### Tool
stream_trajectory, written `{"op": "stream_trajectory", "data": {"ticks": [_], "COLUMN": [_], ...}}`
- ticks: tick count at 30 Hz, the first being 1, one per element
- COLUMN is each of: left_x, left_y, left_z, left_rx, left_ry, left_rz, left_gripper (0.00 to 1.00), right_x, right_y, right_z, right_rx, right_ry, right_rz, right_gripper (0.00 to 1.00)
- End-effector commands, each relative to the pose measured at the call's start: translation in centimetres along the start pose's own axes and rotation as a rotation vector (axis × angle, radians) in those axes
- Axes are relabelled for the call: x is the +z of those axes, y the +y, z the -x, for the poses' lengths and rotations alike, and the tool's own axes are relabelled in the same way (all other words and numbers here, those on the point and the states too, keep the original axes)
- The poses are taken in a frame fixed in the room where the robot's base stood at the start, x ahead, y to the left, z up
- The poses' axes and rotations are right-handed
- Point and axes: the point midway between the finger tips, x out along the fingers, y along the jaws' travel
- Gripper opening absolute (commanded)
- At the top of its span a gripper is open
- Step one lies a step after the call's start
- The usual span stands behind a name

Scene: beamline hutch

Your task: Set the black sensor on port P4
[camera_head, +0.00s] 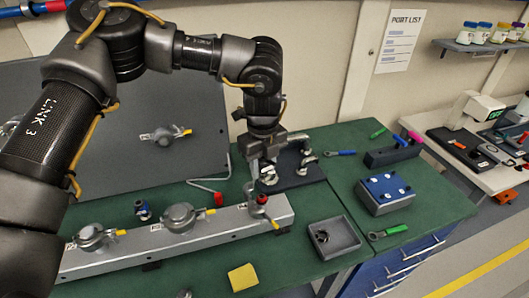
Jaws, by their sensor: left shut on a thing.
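My left gripper (262,180) points down over the right end of a long grey rail (225,222). It is shut on a small dark piece with a red part (262,199), which I take to be the black sensor; the fingers hide much of it. The piece is right over a fitting with a yellow handle (275,224) on the rail; I cannot tell whether they touch. The port labels are too small to read, so I cannot confirm P4. My right gripper is not in view.
A grey open box (334,240), a yellow pad (243,277) and a blue block (386,192) sit on the green bench. A dark stand (300,170) is just behind my gripper.

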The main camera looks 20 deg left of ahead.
Motion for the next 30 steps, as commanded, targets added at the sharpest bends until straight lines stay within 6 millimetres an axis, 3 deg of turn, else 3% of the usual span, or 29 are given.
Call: {"op": "stream_trajectory", "data": {"ticks": [8,21,30], "left_x": [0.3,0.2,0.1], "left_y": [0.4,0.3,0.2], "left_z": [-0.6,-4.9,-6.5], "left_rx": [0.000,0.000,0.000], "left_ry": [0.000,0.000,0.000], "left_rz": [0.000,-0.002,-0.003], "left_gripper": [0.07,0.07,0.07], "right_x": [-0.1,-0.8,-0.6], "right_y": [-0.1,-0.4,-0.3], "right_z": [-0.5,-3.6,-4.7], "right_rx": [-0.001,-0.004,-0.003], "right_ry": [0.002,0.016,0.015], "right_rz": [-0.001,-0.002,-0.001], "right_gripper": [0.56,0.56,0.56]}}
